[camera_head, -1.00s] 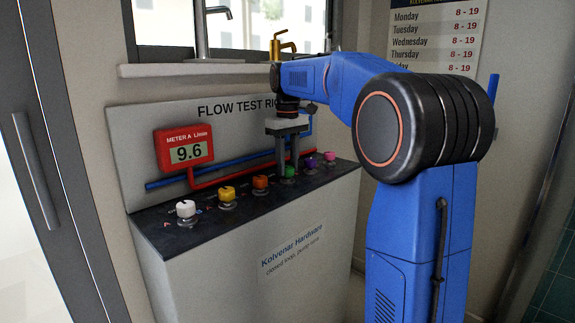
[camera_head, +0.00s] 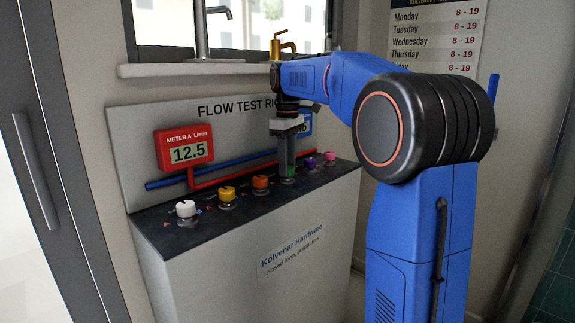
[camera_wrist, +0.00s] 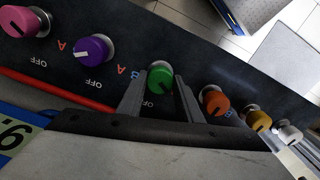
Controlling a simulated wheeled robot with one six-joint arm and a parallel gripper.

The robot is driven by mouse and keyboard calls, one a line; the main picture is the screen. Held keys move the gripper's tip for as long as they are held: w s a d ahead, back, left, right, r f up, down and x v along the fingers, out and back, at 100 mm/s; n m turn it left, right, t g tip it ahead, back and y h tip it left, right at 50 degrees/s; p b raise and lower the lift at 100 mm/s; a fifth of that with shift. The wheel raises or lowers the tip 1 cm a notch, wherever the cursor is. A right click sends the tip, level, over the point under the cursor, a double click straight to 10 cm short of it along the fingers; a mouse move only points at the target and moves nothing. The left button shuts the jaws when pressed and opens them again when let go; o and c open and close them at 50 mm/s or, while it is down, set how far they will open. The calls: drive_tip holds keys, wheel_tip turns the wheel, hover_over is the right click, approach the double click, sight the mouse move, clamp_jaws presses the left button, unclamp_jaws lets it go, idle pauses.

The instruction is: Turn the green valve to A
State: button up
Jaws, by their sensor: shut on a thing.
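The green valve (camera_head: 288,180) is on the dark top of the flow test rig, mostly hidden by my fingers in the head view. In the wrist view its round green knob (camera_wrist: 160,78) sits between my two fingertips, with a pale pointer mark on its lower side. My gripper (camera_head: 287,172) points down and is shut on this knob; it also shows in the wrist view (camera_wrist: 157,84). A red A and a blue B lie left of the knob in the wrist view, with OFF below it. The red meter A (camera_head: 185,148) reads 12.5.
Orange (camera_head: 260,182), yellow (camera_head: 227,194) and white (camera_head: 186,209) knobs stand left of the green valve in the head view. Purple (camera_head: 310,161) and pink (camera_head: 330,156) knobs stand close on its right. Red and blue pipes run behind. A blue meter (camera_head: 306,124) is partly hidden.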

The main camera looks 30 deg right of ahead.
drive_tip(key=o, duration=1)
drive_tip(key=shift+o, duration=0.2)
wheel_tip(320, 180, up, 17)
drive_tip(key=shift+r, duration=0.2)
drive_tip(key=shift+s, duration=0.1)
